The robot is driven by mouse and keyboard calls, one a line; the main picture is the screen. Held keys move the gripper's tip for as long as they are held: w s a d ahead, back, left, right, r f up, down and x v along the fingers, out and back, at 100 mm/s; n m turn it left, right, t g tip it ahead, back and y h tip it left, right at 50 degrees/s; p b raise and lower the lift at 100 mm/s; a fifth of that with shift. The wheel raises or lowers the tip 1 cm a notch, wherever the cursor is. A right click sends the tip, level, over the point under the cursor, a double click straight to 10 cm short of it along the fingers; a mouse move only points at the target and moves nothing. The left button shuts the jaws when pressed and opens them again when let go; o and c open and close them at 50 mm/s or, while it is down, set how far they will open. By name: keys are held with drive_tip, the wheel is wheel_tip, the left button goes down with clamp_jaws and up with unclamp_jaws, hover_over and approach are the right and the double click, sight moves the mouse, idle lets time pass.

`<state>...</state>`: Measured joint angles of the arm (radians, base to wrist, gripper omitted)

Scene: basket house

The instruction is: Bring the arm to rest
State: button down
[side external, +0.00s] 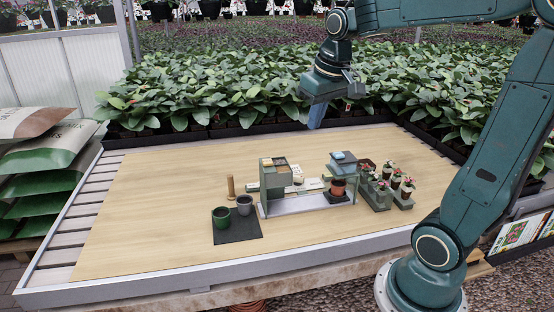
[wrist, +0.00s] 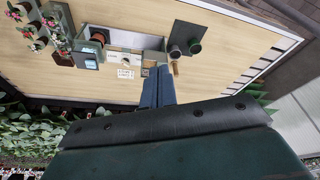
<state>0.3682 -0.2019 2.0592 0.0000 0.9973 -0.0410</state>
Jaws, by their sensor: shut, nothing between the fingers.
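My gripper (side external: 316,115) is shut and empty. It hangs high above the back part of the wooden table, well clear of everything on it. In the wrist view its closed blue fingers (wrist: 158,86) point toward the table, and the dark gripper body fills the lower part of the picture. My arm reaches in from the right in the side view.
The tabletop (side external: 150,190) holds a grey-green shelf unit (side external: 273,178), green and grey pots on a dark mat (side external: 237,232), a wooden peg (side external: 230,187), and potted flowers (side external: 393,185). Leafy plants (side external: 230,85) line the back. The table's left side is bare.

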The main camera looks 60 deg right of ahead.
drive_tip(key=s+a+f+n+t+y, duration=0.1)
drive_tip(key=s+a+f+n+t, duration=0.1)
drive_tip(key=s+a, duration=0.9)
drive_tip(key=shift+s+a+f+n, duration=0.25)
drive_tip(key=shift+s+f+n, duration=0.2)
drive_tip(key=shift+n, duration=0.45)
